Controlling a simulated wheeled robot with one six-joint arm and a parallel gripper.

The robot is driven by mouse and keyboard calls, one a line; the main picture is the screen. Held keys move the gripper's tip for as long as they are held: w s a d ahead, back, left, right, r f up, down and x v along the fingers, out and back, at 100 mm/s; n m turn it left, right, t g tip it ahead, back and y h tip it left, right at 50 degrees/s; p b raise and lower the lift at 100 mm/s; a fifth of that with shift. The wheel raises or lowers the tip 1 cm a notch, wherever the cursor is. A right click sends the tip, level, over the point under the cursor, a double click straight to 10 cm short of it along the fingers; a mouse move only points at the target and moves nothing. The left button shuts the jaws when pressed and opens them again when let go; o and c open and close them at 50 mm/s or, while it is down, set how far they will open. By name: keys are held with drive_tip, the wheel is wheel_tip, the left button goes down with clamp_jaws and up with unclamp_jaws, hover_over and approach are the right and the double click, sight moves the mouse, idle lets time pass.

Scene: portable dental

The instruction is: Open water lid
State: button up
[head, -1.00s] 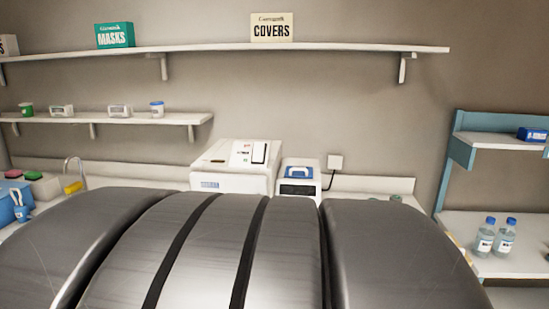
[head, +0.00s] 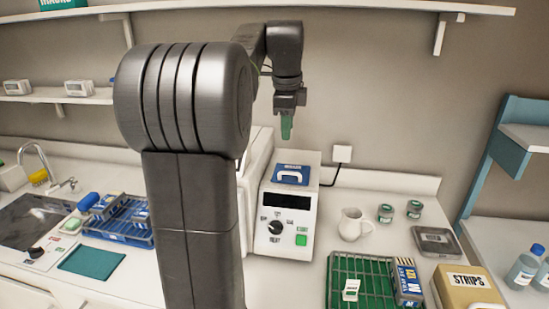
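A blue lid (head: 290,174) with a pale handle lies flat and closed on top of a white countertop machine (head: 287,226). The small label on the lid is too blurred to read surely. The machine's front has a dark display, a knob and a green button. My gripper (head: 286,132) hangs pointing down above the lid, apart from it. Its green fingertips show as one narrow shape, so the gap between them cannot be made out. I see nothing hanging from them.
A larger white machine (head: 256,160) stands close on the left, partly hidden by my arm. A white jug (head: 354,224) and green-marked jars (head: 386,212) stand to the right. A green rack (head: 343,266) is in front. A wall shelf (head: 370,6) runs above.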

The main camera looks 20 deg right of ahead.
sight(288, 173)
drive_tip(key=f, duration=0.4)
drive_tip(key=w+d+f, duration=0.1)
drive_tip(key=f, duration=0.4)
drive_tip(key=w+f, duration=0.1)
drive_tip(key=f, duration=0.3)
drive_tip(key=shift+d+f, duration=0.15)
clamp_jaws()
